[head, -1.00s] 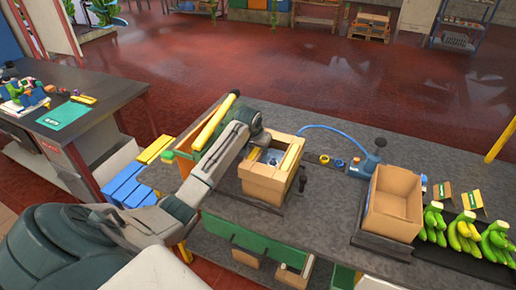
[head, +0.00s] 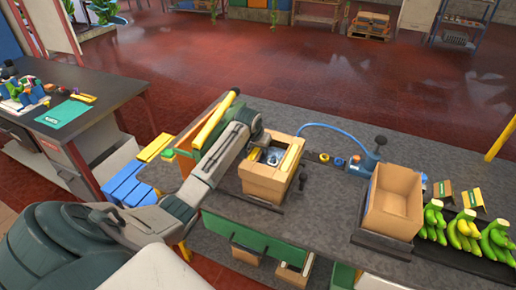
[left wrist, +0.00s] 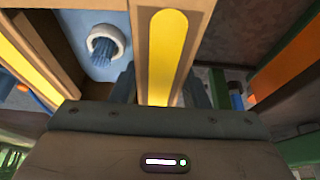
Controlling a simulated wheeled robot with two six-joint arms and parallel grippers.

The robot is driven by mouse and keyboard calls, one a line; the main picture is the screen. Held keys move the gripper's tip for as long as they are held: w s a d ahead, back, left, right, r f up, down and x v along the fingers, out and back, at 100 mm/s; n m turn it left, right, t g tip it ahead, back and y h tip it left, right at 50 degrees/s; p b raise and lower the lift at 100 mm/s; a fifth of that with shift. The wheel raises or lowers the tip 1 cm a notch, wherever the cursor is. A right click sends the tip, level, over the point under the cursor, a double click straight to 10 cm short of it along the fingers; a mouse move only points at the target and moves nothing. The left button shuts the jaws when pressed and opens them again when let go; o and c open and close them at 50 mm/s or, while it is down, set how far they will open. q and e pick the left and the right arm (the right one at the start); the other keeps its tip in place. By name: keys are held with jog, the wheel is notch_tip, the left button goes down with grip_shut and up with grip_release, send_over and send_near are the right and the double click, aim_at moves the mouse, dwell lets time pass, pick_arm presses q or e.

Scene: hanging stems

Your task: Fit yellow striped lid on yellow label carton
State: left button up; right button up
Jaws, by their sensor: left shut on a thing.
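The yellow label carton (head: 262,185) stands open on the grey table, with a yellow strip along its right edge. The strip also shows in the left wrist view (left wrist: 38,65). My left gripper (left wrist: 160,95) is shut on a brown piece with a round-ended yellow stripe, the yellow striped lid (left wrist: 165,50). In the head view my left gripper (head: 258,140) is at the far left edge of the carton, and my arm hides most of the lid. I cannot tell whether the lid touches the carton. My right gripper is not in view.
A blue thing with a white ring (left wrist: 105,42) shows inside the carton. An empty open carton (head: 392,203) stands to the right, beside several banana bunches (head: 463,232). A blue pump-like tool (head: 370,160) with a hose is behind.

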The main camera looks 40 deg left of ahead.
pick_arm(q)
jog(key=o, duration=1.3)
jog(key=shift+r, duration=0.1)
jog(key=shift+r+p, duration=0.75)
jog(key=shift+p, duration=0.05)
jog(key=shift+r, duration=0.4)
jog(key=shift+r, duration=0.25)
jog(key=shift+r, duration=3.5)
